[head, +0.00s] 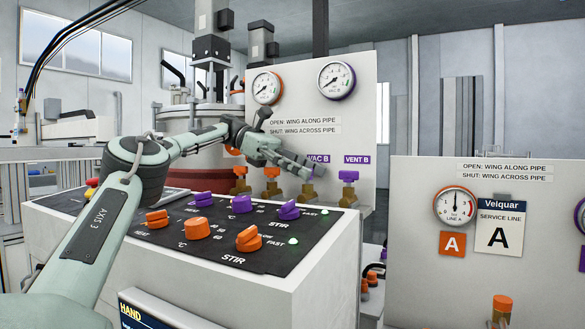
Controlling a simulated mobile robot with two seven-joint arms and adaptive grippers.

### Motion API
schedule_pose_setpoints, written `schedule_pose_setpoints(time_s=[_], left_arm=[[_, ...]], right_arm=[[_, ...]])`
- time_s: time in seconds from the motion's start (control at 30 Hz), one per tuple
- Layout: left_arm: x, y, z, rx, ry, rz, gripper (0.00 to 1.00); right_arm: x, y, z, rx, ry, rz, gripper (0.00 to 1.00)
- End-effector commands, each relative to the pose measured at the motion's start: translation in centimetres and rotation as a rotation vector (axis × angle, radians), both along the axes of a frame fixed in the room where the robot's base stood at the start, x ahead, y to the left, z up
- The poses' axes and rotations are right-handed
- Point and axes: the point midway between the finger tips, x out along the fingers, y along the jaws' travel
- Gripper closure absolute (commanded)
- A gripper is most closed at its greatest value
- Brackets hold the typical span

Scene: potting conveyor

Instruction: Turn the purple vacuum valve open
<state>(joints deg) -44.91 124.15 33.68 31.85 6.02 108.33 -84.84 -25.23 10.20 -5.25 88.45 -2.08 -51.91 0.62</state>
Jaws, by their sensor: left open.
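The white valve panel (350,115) at the back carries a row of valves along its lower part. The valve under the purple VAC B label (318,159) shows a brass body (308,194); its wing is mostly covered by my gripper, so I cannot tell how it is turned. My left gripper (312,171) reaches in from the left, with its fingers pointing right at this valve, just below the label. It is open, and whether it touches the wing is unclear. My right gripper is not in view.
The purple VENT B valve (348,178) stands close on the right, and two orange valves (240,173), (271,174) stand on the left. Below is a control console (215,255) with orange and purple knobs. A second panel (420,265) with a gauge stands front right.

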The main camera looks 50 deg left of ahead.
Motion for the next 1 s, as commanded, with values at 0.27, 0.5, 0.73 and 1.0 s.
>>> schedule_pose_setpoints(time_s=[0.27, 0.5, 0.73, 1.0], left_arm=[[-0.27, -0.01, 0.24, -0.004, -0.007, 0.109, 0.44], [-0.27, -0.08, 0.22, -0.004, -0.006, 0.257, 0.44], [-0.27, -0.11, 0.22, -0.003, -0.007, 0.397, 0.44], [-0.25, -0.17, 0.15, -0.002, -0.007, 0.552, 0.44]], right_arm=[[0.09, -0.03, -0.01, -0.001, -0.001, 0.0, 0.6], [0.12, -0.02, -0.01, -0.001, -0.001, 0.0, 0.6], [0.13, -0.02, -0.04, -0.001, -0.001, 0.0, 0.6], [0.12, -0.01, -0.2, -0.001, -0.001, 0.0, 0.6]])
